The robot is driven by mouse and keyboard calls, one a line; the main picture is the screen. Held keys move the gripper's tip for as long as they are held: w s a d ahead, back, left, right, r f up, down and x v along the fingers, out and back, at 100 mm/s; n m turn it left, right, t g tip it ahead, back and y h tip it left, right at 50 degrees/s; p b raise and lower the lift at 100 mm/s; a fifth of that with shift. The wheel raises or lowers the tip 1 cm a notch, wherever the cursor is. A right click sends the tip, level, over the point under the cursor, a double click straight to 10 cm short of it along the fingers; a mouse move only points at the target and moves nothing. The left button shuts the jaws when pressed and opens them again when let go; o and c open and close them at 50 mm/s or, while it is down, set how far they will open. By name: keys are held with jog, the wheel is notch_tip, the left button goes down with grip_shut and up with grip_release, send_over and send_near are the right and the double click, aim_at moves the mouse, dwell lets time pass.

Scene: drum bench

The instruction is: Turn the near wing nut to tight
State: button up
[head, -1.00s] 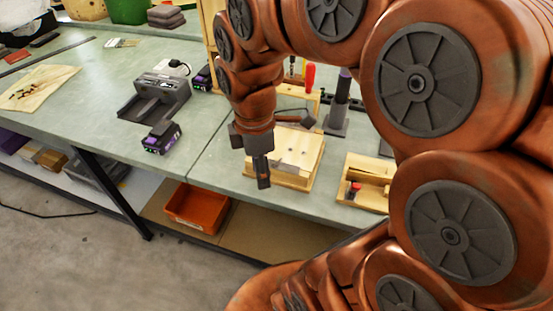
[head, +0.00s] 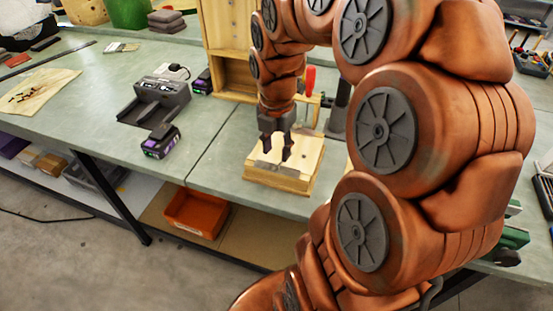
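My gripper (head: 277,149) points down over a light wooden board (head: 303,178) near the front edge of the bench. Its two dark fingers are spread apart with a gap between them, and nothing shows between them. A grey metal strip (head: 270,169) lies along the near part of the board, just below the fingertips. I cannot make out the near wing nut; it is too small or hidden by the gripper. Whether the fingertips touch anything on the board cannot be told.
A wooden shelf unit (head: 228,45) and a red-handled tool (head: 310,79) stand behind the board. A charger (head: 160,95) and a battery pack (head: 162,142) sit to the left. An orange bin (head: 196,212) is below. My arm hides the bench's right part.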

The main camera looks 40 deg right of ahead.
aim_at(276, 167)
jog(key=shift+f+p, duration=0.35)
jog(key=shift+f, duration=2.05)
grip_shut()
